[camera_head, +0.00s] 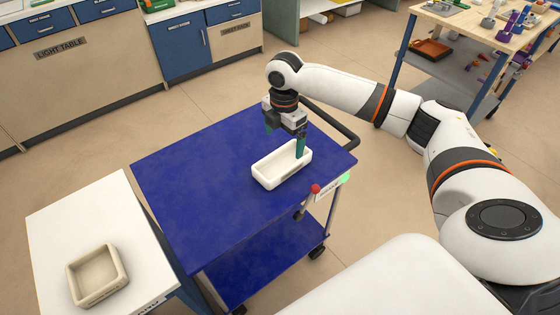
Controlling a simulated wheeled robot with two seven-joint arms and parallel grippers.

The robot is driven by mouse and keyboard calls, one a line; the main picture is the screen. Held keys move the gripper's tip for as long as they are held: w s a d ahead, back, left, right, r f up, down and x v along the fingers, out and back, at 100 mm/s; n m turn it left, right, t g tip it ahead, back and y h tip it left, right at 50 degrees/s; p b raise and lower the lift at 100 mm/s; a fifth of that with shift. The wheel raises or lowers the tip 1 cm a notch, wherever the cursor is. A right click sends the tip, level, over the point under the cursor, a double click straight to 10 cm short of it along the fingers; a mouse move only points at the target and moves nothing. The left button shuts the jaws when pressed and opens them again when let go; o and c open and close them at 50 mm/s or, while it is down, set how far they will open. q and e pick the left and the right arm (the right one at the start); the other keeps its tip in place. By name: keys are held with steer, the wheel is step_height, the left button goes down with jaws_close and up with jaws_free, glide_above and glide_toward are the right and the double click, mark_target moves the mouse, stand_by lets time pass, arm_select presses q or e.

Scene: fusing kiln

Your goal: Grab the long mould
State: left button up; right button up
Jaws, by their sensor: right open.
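The long mould (276,168) is a white rectangular open tray on the top of the blue cart (190,190), near its right side. My right gripper (284,142) points down at the mould's far right end. Its jaws are open, with one teal finger over or inside the mould by its right end wall and the other finger beyond the far side. I cannot tell whether either finger touches the mould. My left gripper is not in view.
A white table (85,215) at the lower left holds a square beige mould (97,275). Blue and beige cabinets (180,48) line the back. A workbench (480,30) with tools stands at the upper right. The left part of the cart top is clear.

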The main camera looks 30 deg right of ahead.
mark_target(283, 166)
step_height(283, 166, down, 3)
steer(key=shift+r, duration=0.1)
steer(key=shift+w+f, duration=0.1)
steer(key=shift+f, duration=0.55)
step_height(283, 166, down, 4)
steer(key=shift+f, duration=0.4)
steer(key=shift+c, duration=0.9)
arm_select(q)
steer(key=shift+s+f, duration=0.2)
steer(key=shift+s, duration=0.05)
arm_select(e)
steer(key=shift+r, duration=0.1)
steer(key=c, duration=1.1)
